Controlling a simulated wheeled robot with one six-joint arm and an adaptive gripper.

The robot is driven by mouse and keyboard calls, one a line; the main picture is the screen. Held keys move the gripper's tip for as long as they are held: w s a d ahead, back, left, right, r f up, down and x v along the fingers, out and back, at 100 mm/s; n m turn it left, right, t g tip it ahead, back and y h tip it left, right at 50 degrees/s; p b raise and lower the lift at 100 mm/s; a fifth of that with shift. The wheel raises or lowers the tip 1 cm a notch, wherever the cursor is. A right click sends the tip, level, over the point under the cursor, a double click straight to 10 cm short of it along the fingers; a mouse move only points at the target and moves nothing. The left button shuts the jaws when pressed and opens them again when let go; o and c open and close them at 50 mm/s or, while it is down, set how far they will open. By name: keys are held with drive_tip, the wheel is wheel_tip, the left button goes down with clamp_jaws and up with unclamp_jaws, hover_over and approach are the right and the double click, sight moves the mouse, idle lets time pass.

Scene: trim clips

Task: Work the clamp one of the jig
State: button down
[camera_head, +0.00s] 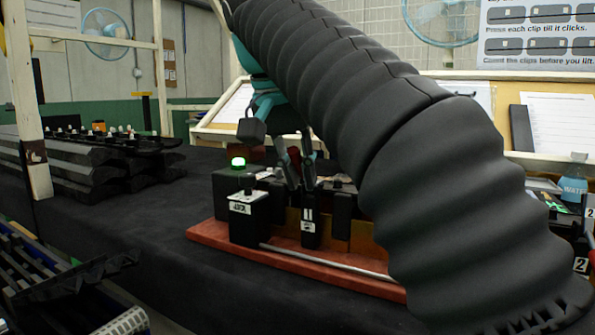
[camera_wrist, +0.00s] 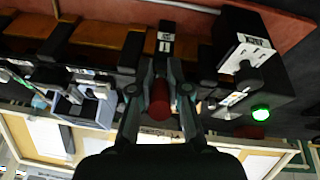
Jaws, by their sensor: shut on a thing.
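The jig has a red-brown base board (camera_head: 215,236) on the dark table, with black blocks along it. My gripper (camera_head: 297,178) reaches down over a narrow black clamp block (camera_head: 309,222) with a white label bearing bars. In the wrist view my gripper (camera_wrist: 162,72) has its fingers closed about a dark clamp handle with a red grip (camera_wrist: 187,92). The clamp block (camera_wrist: 166,38) shows just beyond the fingertips. My fingers hide part of the handle, and my arm hides the jig's right side in the head view.
A lit green lamp (camera_head: 238,162) stands on the jig's left end, behind a white-topped black box (camera_head: 247,212). A metal rod (camera_head: 320,262) runs along the base's front. Stacked dark trim parts (camera_head: 90,165) lie left. A bottle (camera_head: 573,185) stands right.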

drive_tip(key=c, duration=1.1)
unclamp_jaws()
drive_tip(key=shift+w+f, duration=0.1)
